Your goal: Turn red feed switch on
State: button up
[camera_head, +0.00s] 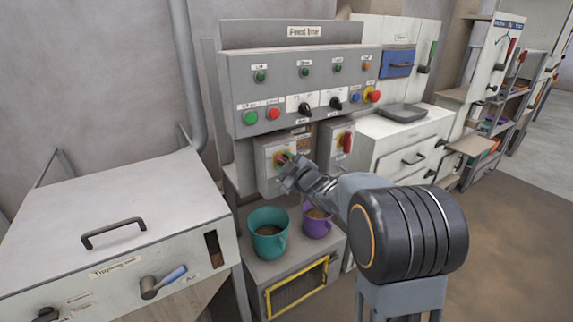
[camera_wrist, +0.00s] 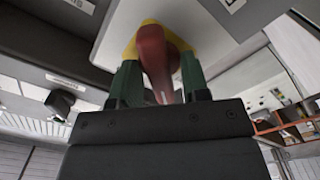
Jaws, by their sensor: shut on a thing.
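The red feed switch is a red rotary handle (camera_wrist: 153,52) on a yellow plate (camera_wrist: 181,43), seen close up in the wrist view. It sits on a grey box (camera_head: 268,167) below the Feed line panel in the head view, where my gripper partly covers it. My gripper (camera_head: 290,170) is at the front of this box. In the wrist view its two green fingers (camera_wrist: 158,85) stand on either side of the red handle and are shut on it. I cannot tell from these views whether the switch is on or off.
A second box with a red lever (camera_head: 347,142) is just right. Above is the panel (camera_head: 300,72) with buttons and black knobs. A teal bucket (camera_head: 268,243) and a purple bucket (camera_head: 316,225) stand below my gripper. A tipping cabinet (camera_head: 100,235) is at left. Open floor lies at right.

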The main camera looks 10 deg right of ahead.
jog(key=m+p, duration=0.1)
jog(key=m, duration=0.3)
jog(key=shift+d+m, duration=0.1)
jog(key=shift+m, duration=0.2)
jog(key=shift+m+p, duration=0.7)
jog(key=shift+m, duration=1.6)
jog(key=o, duration=0.5)
jog(key=shift+o, duration=0.2)
jog(key=v, duration=1.3)
jog(key=shift+s+d, duration=0.2)
jog(key=shift+s, duration=0.15)
